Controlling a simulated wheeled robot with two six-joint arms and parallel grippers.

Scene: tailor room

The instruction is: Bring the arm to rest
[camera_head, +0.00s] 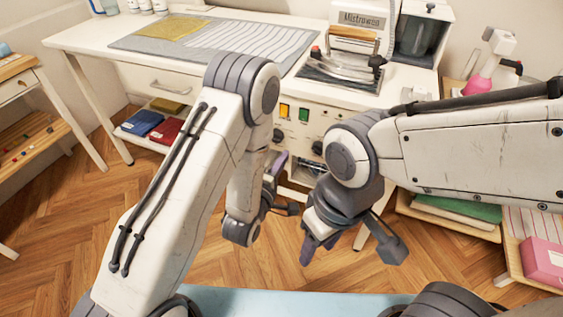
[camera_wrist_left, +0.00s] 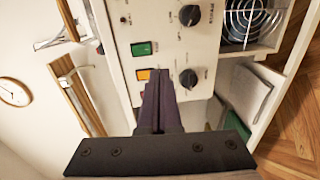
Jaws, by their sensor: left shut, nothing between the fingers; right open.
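My left gripper (camera_head: 276,167) is in the middle of the head view, in front of the machine's lower panel, partly hidden behind my own arm. In the left wrist view its dark fingers (camera_wrist_left: 158,90) are pressed together with nothing between them. They point at the white control panel (camera_wrist_left: 170,45); whether they touch it I cannot tell. My right gripper (camera_head: 310,250) hangs lower, pointing down over the wood floor. It is open and empty.
A white table (camera_head: 70,40) with a grey mat (camera_head: 135,43) stands at the back. A press machine (camera_head: 345,75) sits on the right part. A drawer unit (camera_head: 30,85) is at left. A low shelf with a pink box (camera_head: 543,262) is at right. Floor (camera_head: 50,215) is free at left.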

